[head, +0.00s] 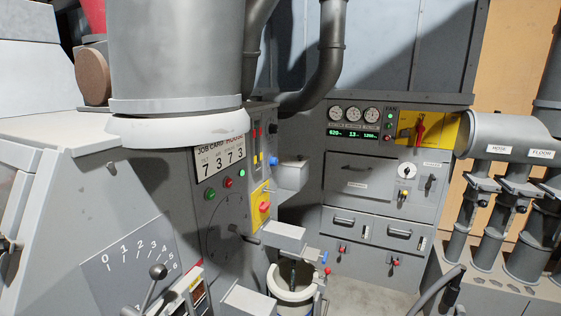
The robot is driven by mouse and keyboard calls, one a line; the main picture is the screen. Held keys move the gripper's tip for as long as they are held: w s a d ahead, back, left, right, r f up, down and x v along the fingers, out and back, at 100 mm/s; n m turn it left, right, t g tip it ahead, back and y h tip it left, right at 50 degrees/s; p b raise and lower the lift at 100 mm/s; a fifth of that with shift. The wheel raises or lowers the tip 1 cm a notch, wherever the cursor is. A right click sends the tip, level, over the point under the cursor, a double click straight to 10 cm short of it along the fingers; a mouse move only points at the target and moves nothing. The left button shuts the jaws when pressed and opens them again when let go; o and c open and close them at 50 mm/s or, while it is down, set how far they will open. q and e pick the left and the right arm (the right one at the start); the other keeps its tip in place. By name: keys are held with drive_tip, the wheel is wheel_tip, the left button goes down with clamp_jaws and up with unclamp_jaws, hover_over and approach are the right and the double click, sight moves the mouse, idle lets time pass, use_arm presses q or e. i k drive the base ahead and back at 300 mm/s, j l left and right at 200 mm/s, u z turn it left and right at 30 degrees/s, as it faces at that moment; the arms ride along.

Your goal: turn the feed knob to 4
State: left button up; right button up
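No control here carries a feed label that I can read, so I cannot tell which is the feed knob. A small dark knob (233,228) sits at a round dial marking on the grey machine's front; its numbers are too small to read. A white-faced round dial (407,171) is on the back panel, its setting unreadable. Neither of my grippers shows in the head view.
Grey boxes (275,237) jut out above a pale bucket (292,283). A red handle (420,130) and labelled pipes (508,150) stand at right.

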sight(273, 161)
drive_tip(key=i+l, duration=0.2)
drive_tip(key=i+l+u, duration=0.15)
drive_tip(key=l, duration=0.25)
drive_tip(key=i+l, duration=0.25)
drive_tip(key=i+l+u, duration=0.1)
drive_tip(key=l, duration=0.3)
drive_tip(key=i+l+u, duration=0.1)
drive_tip(key=i+l, duration=0.3)
drive_tip(key=l, duration=0.25)
drive_tip(key=i+l+u, duration=0.1)
drive_tip(key=l, duration=0.25)
drive_tip(key=i+l+u, duration=0.1)
drive_tip(key=i+l, duration=0.15)
drive_tip(key=l, duration=0.15)
